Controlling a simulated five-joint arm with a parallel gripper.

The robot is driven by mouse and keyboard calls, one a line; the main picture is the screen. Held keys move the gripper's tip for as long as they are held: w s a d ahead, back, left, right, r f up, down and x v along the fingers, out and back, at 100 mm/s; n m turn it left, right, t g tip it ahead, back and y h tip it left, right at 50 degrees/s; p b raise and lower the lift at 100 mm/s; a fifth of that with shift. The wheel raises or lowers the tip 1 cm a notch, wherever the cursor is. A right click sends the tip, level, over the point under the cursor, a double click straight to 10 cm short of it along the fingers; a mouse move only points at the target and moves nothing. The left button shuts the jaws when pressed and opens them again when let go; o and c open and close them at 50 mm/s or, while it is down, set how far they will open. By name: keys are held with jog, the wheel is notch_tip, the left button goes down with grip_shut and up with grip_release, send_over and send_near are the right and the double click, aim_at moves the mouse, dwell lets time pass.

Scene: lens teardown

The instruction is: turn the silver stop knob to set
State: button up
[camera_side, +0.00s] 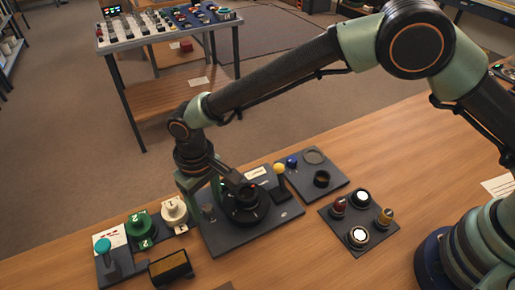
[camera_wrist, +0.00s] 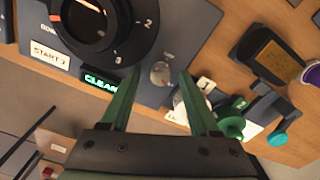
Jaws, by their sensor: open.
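The silver stop knob (camera_wrist: 160,74) shows in the wrist view as a small round grey knob on the dark base plate (camera_wrist: 185,32), beside the black lens ring. Small marks above it are too small to read. My gripper (camera_wrist: 160,82) is open, with one green finger on each side of the knob in the picture. I cannot tell whether either finger touches it. In the side view my gripper (camera_side: 222,187) is over the left part of the base plate (camera_side: 285,212), next to the black lens (camera_side: 243,203).
A lit green "CLEAN" label (camera_wrist: 102,82) sits left of the knob. A brown-topped block (camera_side: 170,267) is in front. A button panel (camera_side: 358,219) stands right, with bare wood between.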

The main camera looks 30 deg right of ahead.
aim_at(207, 207)
jog(key=n, duration=1.2)
jog(key=shift+n, duration=0.3)
jog(key=n, duration=0.4)
notch_tip(207, 207, up, 13)
jog(key=d+r+m+t, duration=0.1)
jog(key=d+r+m, duration=0.2)
jog(key=d, duration=0.4)
jog(key=d+r+m+t, duration=0.1)
jog(key=d+r+m, duration=0.3)
jog(key=d, duration=0.3)
jog(key=d+r+m+y, duration=0.1)
jog(key=d+r+m, duration=0.3)
jog(key=d, duration=0.3)
jog(key=shift+w+d+t, duration=0.35)
jog(key=shift+t, duration=0.05)
